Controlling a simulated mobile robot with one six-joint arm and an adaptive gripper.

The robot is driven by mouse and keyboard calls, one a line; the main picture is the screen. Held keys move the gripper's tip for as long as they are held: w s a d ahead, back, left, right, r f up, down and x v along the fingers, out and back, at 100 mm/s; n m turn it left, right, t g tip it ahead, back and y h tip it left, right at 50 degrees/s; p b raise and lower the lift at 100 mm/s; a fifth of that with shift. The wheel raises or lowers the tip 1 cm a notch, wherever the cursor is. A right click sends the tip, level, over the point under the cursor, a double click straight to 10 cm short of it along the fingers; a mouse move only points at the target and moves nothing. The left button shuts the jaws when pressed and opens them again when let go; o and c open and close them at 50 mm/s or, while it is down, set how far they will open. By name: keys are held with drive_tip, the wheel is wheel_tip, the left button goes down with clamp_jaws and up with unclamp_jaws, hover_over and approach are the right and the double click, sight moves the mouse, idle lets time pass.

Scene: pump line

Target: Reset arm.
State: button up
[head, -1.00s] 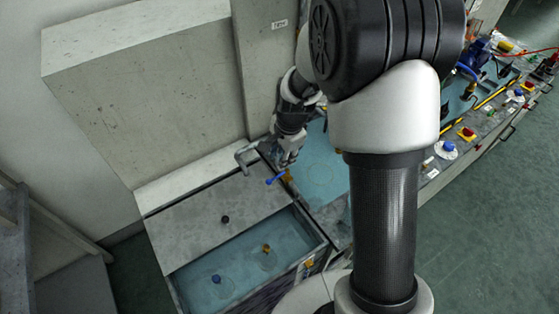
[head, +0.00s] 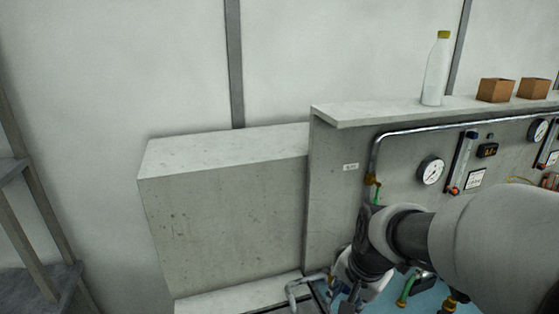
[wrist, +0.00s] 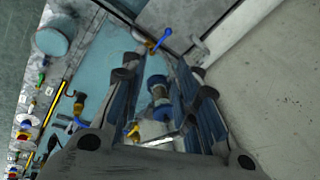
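My gripper (wrist: 158,76) is open in the wrist view, its two fingers spread with nothing clamped between them. Beyond the gap lies a blue and brass cylindrical fitting (wrist: 158,92); I cannot tell how far below the fingers it is. A blue-handled valve (wrist: 160,40) shows past the fingertips. In the head view my arm comes in from the right, and the gripper (head: 352,300) is at the bottom edge, partly cut off, beside a grey bent pipe (head: 294,290).
A concrete block (head: 225,210) stands left of the grey panel, which carries a pressure gauge (head: 431,171) and a pipe. A white bottle (head: 436,70) and brown boxes (head: 496,90) stand on the ledge above. A rack (head: 30,230) is at far left.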

drive_tip(key=s+r+n, duration=0.3)
drive_tip(key=s+n, duration=0.1)
drive_tip(key=s, duration=0.5)
drive_tip(key=s+r+n+t+b, duration=0.1)
drive_tip(key=s+r+n, duration=0.2)
drive_tip(key=s, duration=0.6)
drive_tip(key=shift+s+r+n+h, duration=0.2)
drive_tip(key=shift+n+h, duration=0.1)
drive_tip(key=shift+n, duration=0.7)
drive_tip(key=shift+c, duration=0.4)
